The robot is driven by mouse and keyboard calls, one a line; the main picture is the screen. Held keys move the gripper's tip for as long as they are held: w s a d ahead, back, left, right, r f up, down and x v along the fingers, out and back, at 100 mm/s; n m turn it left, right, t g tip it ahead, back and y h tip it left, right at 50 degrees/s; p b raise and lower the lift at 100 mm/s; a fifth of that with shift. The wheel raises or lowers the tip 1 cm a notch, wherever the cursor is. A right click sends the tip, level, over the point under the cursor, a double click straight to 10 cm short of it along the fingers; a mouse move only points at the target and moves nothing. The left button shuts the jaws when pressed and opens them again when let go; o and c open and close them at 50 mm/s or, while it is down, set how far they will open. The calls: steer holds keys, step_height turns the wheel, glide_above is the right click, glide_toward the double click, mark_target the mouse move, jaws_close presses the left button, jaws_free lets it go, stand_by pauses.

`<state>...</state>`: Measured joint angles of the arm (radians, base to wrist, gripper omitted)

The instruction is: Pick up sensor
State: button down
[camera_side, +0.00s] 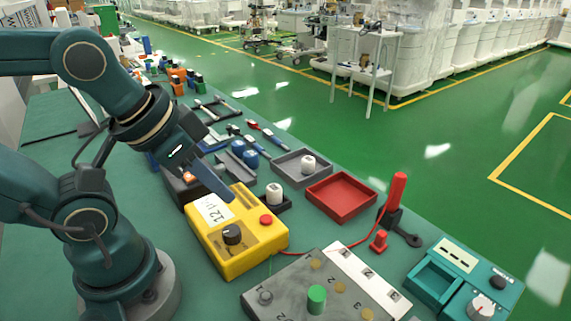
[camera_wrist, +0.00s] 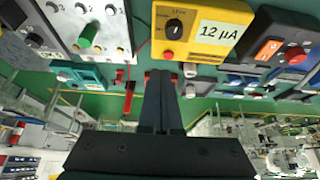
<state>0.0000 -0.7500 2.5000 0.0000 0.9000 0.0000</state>
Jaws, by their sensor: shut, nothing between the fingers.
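I cannot tell for certain which object is the sensor. A small white cylinder (camera_side: 308,164) stands in a grey tray (camera_side: 291,176), and a similar white cylinder (camera_side: 274,192) stands on a black base beside the yellow box. My gripper (camera_side: 228,196) is shut and empty, with its fingers slanting down over the back left of the yellow box, left of both white cylinders. In the wrist view my gripper (camera_wrist: 160,74) shows its two fingers pressed together with nothing between them.
The yellow box (camera_side: 242,254) has a black knob, a red button and a 12 µA label. A red tray (camera_side: 341,213), an upright red handle (camera_side: 395,190), a grey panel (camera_side: 282,284) with a green knob and a teal unit (camera_side: 455,283) stand to the right. Several tools crowd the bench behind.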

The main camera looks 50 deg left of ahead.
stand_by(0.4)
steer(key=c, duration=0.7)
jaws_free()
